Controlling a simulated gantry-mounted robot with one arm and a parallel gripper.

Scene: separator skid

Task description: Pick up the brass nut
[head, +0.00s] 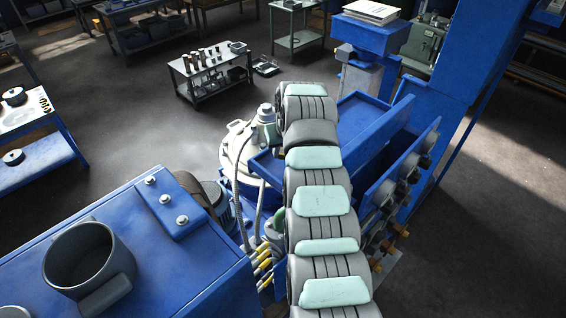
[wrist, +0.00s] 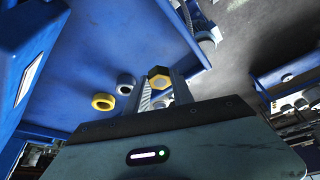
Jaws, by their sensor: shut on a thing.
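In the head view my arm runs up the middle, and I cannot make out the gripper or the nut there.
A yellow ring (wrist: 103,101) and a dark ring (wrist: 125,84) lie on the blue surface left of my gripper. In the head view a grey mug-like vessel (head: 88,258) stands on a blue cabinet (head: 190,270). A blue tray (head: 362,110) is beside my arm.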

